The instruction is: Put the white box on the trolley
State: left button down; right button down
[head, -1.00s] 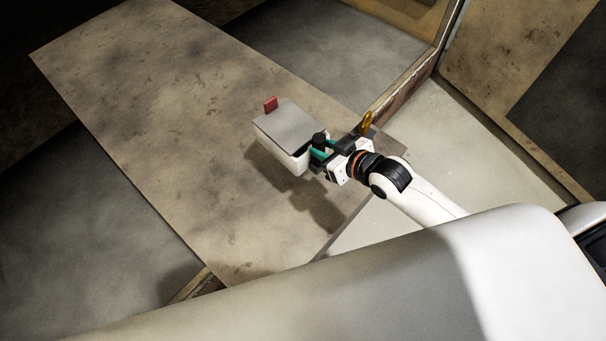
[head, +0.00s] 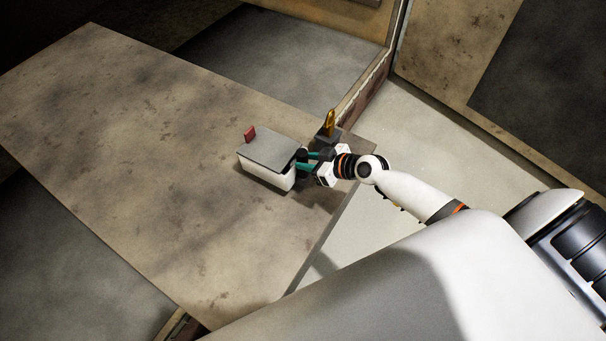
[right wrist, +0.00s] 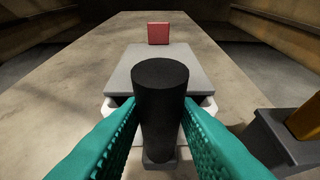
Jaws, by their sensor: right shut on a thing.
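The white box (head: 265,174) has a grey lid (head: 270,148), a red tab (head: 250,133) at its far edge and a black upright handle (right wrist: 160,110) on its near side. My right gripper (head: 307,161) is shut on this black handle; its green fingers flank the handle in the right wrist view. The box is level over the right part of a long, stained brown surface (head: 140,150), which may be the trolley top. Its shadow lies close beside it; I cannot tell whether it touches the surface. My left gripper is out of view.
A dark block with a yellow-orange piece (head: 329,123) stands just beside my right gripper, near the surface's right corner. Most of the brown surface left of the box is clear. Framed walls (head: 368,90) and pale floor (head: 430,130) lie to the right.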

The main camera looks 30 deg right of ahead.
notch_tip(320, 180, down, 4)
jog(key=shift+f+b, duration=0.2)
jog(key=shift+b, duration=0.5)
jog(key=c, duration=1.1)
grip_release()
jog(key=shift+s+f, duration=0.1)
jog(key=shift+f, duration=0.1)
jog(key=shift+r, duration=0.1)
jog(key=b+v, duration=0.1)
jog(key=v, duration=1.1)
jog(key=shift+d, duration=0.1)
